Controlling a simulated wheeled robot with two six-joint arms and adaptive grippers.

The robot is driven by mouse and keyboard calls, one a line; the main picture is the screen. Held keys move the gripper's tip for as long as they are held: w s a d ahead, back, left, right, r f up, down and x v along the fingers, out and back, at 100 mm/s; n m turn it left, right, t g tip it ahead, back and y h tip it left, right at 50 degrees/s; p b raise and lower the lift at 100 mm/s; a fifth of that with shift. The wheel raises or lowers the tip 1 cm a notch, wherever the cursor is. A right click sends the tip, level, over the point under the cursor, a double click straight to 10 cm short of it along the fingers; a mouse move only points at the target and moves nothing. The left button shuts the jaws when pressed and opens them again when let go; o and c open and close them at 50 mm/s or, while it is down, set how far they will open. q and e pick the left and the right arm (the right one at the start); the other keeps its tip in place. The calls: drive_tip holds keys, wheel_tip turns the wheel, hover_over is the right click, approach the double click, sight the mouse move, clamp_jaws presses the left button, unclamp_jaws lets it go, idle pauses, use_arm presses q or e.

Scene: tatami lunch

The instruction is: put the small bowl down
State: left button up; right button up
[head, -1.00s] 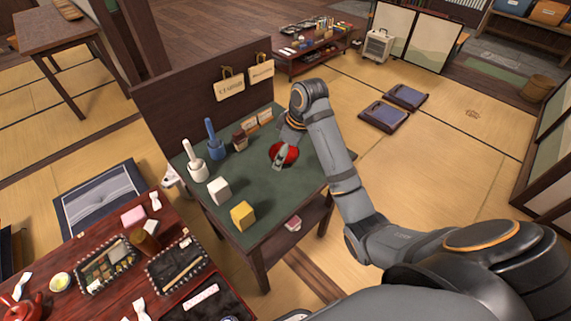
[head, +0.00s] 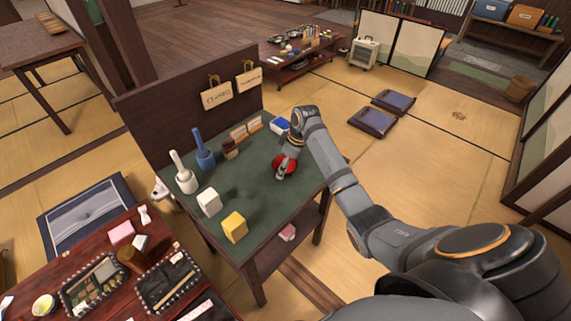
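The small bowl (head: 291,160) is red and shows in the head view over the right part of the green-topped table (head: 262,190). My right gripper (head: 282,172) is at the bowl, covering part of it. Its fingers look shut on the bowl's near side. I cannot tell whether the bowl's base touches the tabletop or hangs just above it. My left gripper is not in view.
Bare green tabletop lies between.

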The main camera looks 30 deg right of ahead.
drive_tip(key=shift+f, duration=0.1)
drive_tip(key=o, duration=1.1)
drive_tip(key=shift+o, duration=0.2)
drive_tip(key=v, duration=1.2)
